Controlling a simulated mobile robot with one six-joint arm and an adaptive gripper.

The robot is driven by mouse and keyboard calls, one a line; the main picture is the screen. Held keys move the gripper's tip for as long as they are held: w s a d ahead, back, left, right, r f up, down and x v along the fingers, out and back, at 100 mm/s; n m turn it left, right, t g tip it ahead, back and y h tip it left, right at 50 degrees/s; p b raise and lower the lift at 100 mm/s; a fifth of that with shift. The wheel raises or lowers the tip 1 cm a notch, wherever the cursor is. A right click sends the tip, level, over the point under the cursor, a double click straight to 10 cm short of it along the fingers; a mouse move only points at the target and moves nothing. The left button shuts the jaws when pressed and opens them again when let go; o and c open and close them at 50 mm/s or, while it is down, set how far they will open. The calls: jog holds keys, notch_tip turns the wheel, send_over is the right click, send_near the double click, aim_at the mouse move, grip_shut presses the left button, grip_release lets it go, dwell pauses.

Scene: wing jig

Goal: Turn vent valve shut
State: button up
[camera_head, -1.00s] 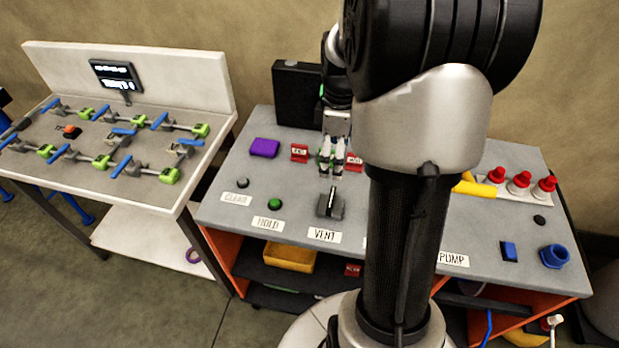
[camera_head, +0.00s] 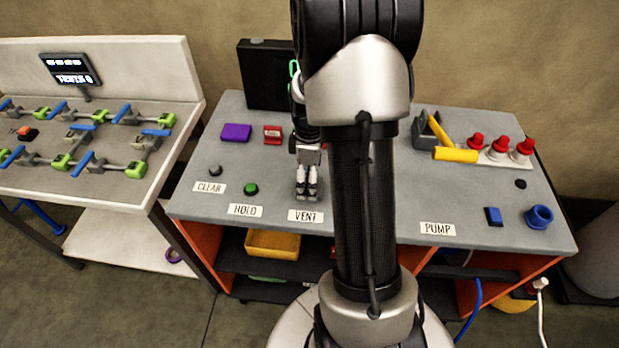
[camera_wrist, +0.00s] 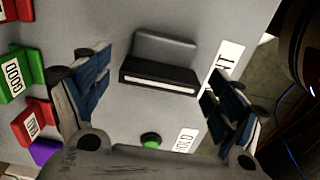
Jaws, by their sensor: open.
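The vent valve (camera_wrist: 160,72) is a grey block with a dark bar-shaped handle with a pale edge. It stands beside the VENT label (camera_head: 305,216), which is partly cut off by a finger in the wrist view. My gripper (camera_head: 307,182) is over the valve in the head view and hides most of it. In the wrist view my gripper (camera_wrist: 155,80) is open, with one finger to the left of the handle and one to the right. Gaps show on both sides of the handle, and I cannot tell how far the fingertips are above it.
A green button (camera_head: 250,189) and a dark button (camera_head: 214,171) sit left of the valve. A purple block (camera_head: 236,132) and a red labelled block (camera_head: 272,134) lie behind. The yellow-handled pump (camera_head: 455,155) and red knobs (camera_head: 500,148) are at the right.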

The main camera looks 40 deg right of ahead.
jog(key=shift+c, duration=0.2)
jog(key=c, duration=1)
jog(key=shift+m, duration=0.4)
jog(key=m+p, duration=0.1)
jog(key=m, duration=0.2)
jog(key=shift+m+p, duration=0.3)
jog(key=m+p, duration=0.1)
jog(key=m, duration=0.3)
jog(key=shift+m, duration=0.3)
jog(key=m+p, duration=0.1)
jog(key=m, duration=0.3)
jog(key=shift+m, duration=0.3)
jog(key=shift+m+p, duration=0.3)
jog(key=shift+m, duration=1.9)
